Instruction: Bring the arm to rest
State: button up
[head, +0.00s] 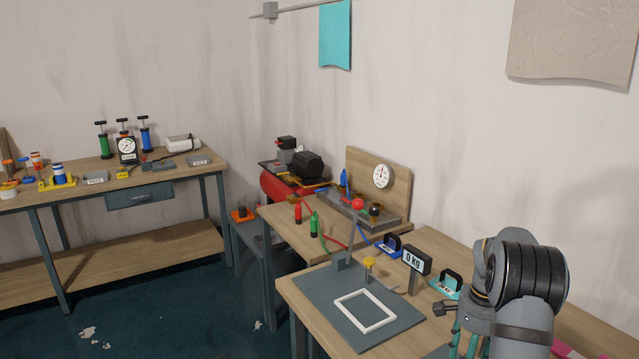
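My arm stands in the right foreground, its grey and black links over the front right of the near workbench (405,335). Slim teal parts below the wrist look like the fingers of my gripper (465,343). They point down and are partly cut off by the bottom edge, so I cannot tell whether they are open or shut, or whether they hold anything. A grey mat (335,315) with a white square frame (366,311) lies to their left.
A display reading "0 KG" (416,260), a teal-handled block (446,285) and a blue-handled block (388,247) stand near the arm. A red-knobbed lever (357,204) rises behind the mat. A gauge board (366,172) stands behind. Another workbench (75,187) is at left.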

jog(key=n+p, duration=0.1)
jog(key=n, duration=0.2)
jog(key=n+p, duration=0.2)
jog(key=shift+r+n, duration=0.2)
jog(key=shift+n, duration=0.2)
jog(key=n+p, duration=0.1)
jog(key=n, duration=0.2)
jog(key=shift+f, duration=0.15)
jog(key=shift+s, duration=0.15)
